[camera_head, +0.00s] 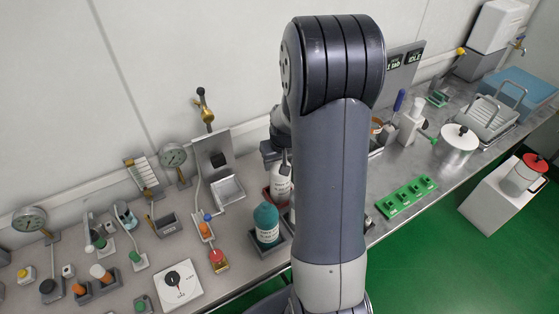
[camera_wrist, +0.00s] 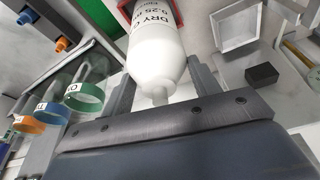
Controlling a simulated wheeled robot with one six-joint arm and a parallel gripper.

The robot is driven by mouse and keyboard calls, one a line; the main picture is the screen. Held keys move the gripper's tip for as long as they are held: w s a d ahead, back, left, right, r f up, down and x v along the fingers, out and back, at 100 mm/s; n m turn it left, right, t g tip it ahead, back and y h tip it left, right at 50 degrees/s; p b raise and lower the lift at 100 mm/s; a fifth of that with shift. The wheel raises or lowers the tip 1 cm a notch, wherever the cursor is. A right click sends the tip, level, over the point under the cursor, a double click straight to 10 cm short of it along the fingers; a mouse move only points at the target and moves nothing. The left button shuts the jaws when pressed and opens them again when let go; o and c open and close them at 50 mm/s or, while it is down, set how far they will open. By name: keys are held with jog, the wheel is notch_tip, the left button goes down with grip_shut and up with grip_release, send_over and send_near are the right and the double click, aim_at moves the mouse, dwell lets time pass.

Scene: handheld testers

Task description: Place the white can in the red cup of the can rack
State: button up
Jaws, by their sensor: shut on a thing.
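The white can (camera_wrist: 157,45), with dark lettering, lies between the two fingers of my gripper (camera_wrist: 164,82) in the wrist view. The gripper is shut on it near its narrow end. In the head view the white can (camera_head: 281,184) shows beside my arm, partly hidden by it. A red cup (camera_head: 268,196) shows around or just behind the can's lower end; red edges of the cup (camera_wrist: 202,5) also flank the can's far end in the wrist view. I cannot tell whether the can rests on the cup's bottom. My arm hides part of the rack.
A teal can (camera_head: 266,222) stands in a dark holder close in front of the white can. A grey open tray (camera_head: 228,190) is to the left. Several small testers crowd the left of the bench.

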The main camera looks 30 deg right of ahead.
jog(key=shift+f, duration=0.2)
jog(key=o, duration=1.5)
jog(key=shift+c, duration=0.2)
jog(key=shift+r, duration=0.2)
jog(key=shift+r, duration=0.2)
jog(key=v, duration=1.1)
jog(key=shift+r+b, duration=0.3)
jog(key=shift+r, duration=0.05)
